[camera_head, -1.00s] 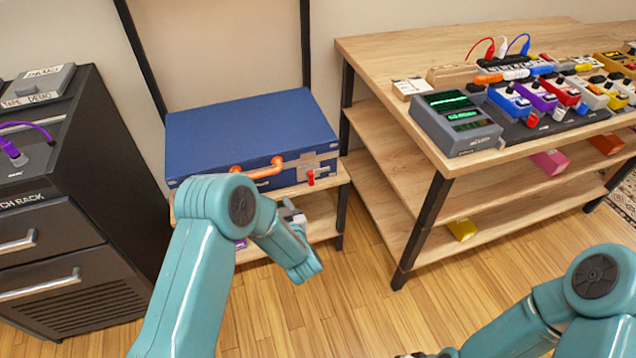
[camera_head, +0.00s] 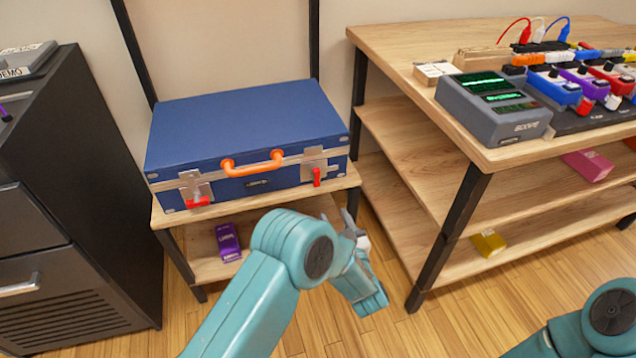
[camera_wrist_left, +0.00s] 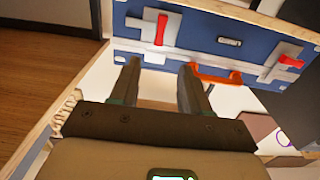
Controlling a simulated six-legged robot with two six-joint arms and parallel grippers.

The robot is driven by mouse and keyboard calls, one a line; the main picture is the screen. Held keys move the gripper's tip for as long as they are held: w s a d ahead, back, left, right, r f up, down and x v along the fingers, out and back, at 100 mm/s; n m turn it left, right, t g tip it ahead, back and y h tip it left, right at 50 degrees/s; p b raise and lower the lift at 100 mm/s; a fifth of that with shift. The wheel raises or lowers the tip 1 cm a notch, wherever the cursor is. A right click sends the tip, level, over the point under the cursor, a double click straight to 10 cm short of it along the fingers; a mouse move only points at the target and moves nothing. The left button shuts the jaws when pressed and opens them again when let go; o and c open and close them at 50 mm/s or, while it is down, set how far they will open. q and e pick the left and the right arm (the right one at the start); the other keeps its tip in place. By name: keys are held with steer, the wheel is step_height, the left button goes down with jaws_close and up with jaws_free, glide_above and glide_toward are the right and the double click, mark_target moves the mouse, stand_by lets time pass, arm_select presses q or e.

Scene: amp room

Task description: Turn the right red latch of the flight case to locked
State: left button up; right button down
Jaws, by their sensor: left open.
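The blue flight case (camera_head: 245,125) sits closed on a low wooden stand, with an orange handle (camera_head: 252,166) on its front. Its right red latch (camera_head: 317,177) hangs vertically on a metal plate; the left red latch (camera_head: 198,203) lies about horizontal. In the left wrist view the case is upside down, and the right latch (camera_wrist_left: 161,30) stands just beyond the fingertips, apart from them. My left gripper (camera_wrist_left: 160,68) is open and empty; in the head view it (camera_head: 352,224) shows partly behind my arm, below and right of the latch. My right gripper is out of view.
The stand (camera_head: 340,184) has a lower shelf with a purple box (camera_head: 228,242). A wooden pedal table (camera_head: 476,156) stands close on the right, its dark leg near my left arm. A black rack (camera_head: 85,150) stands at the left. Floor between is clear.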

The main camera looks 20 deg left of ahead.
mark_target(318, 178)
arm_select(q)
steer(key=b+x, duration=0.4)
steer(key=x, duration=1.1)
steer(key=shift+w+a, duration=0.25)
jaws_close()
